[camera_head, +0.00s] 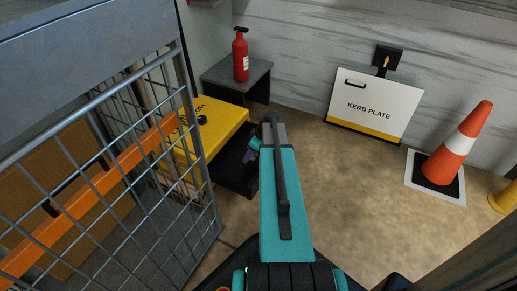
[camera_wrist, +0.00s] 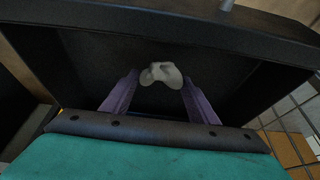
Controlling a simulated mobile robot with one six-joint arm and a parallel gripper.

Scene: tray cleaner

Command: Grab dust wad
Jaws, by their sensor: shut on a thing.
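The dust wad (camera_wrist: 161,74) is a small pale grey lump in the wrist view. It sits between the tips of the two purple fingers of my gripper (camera_wrist: 160,82), which is shut on it. Behind and below it is the dark inside of a black tray (camera_wrist: 85,52) with raised walls. My arm hides the rest, and the wad cannot be seen there. I cannot tell whether the wad touches the tray floor.
A red extinguisher (camera_head: 241,55) stands on a grey stand (camera_head: 236,76). A metal mesh cage (camera_head: 120,190) fills the left. A kerb plate board (camera_head: 373,106) and an orange cone (camera_head: 460,145) stand right. Floor between is clear.

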